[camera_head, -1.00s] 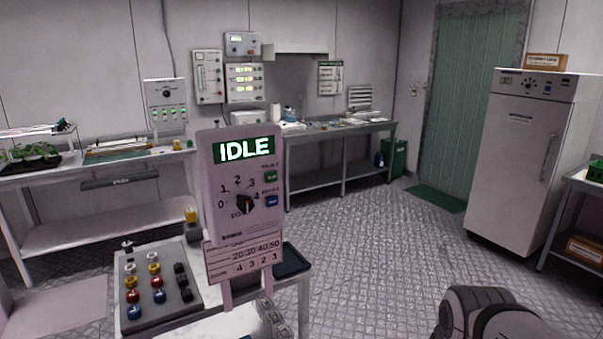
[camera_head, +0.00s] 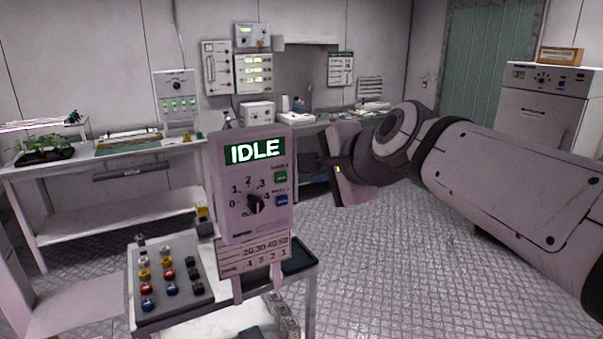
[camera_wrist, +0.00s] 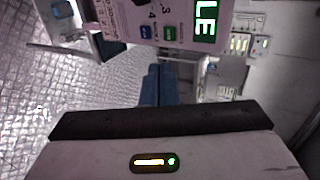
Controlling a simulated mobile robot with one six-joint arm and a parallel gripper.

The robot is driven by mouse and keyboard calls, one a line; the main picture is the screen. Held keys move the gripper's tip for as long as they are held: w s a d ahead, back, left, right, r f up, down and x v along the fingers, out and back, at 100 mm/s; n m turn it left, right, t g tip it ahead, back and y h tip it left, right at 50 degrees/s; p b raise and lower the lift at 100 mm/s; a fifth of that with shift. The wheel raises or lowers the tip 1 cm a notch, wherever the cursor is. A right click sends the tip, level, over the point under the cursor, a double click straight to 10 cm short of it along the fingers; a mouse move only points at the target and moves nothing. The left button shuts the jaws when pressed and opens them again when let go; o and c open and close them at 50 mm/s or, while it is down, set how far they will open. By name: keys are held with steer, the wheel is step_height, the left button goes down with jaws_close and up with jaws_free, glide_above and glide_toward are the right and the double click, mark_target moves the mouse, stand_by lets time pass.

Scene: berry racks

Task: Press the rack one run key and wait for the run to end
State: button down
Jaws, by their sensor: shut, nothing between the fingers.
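An upright white control panel (camera_head: 228,200) stands on a small table. Its green display (camera_head: 252,150) reads IDLE. Below are a dark dial (camera_head: 254,203) with numbers around it, a green key (camera_head: 281,177) and a blue key (camera_head: 281,201); their labels are too small to read. The wrist view shows the panel turned sideways, with the green key (camera_wrist: 170,33) and blue key (camera_wrist: 145,32). My gripper (camera_head: 318,162) is shut and empty, just right of the panel. Its blue fingers (camera_wrist: 158,72) point toward the keys' side, seemingly apart from them.
A grey block with several coloured knobs (camera_head: 168,275) sits left of the panel. A dark tray (camera_head: 298,254) is at its right. Benches with plants and wall instruments (camera_head: 252,73) stand behind. A white cabinet (camera_head: 535,115) is at right. The patterned floor (camera_head: 400,270) is open.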

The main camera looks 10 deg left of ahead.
steer(key=p, duration=0.2)
glide_toward(280, 172)
steer(key=w+f, duration=0.1)
steer(key=a+f, duration=0.1)
steer(key=w+a+f, duration=0.1)
steer(key=f, duration=0.1)
steer(key=shift+w, duration=0.35)
steer(key=shift+w+a, duration=0.45)
steer(key=shift+w, duration=0.15)
steer(key=shift+w+a+r, duration=0.1)
steer(key=shift+w+a, duration=0.3)
steer(key=shift+w, duration=0.1)
steer(key=shift+r, duration=0.1)
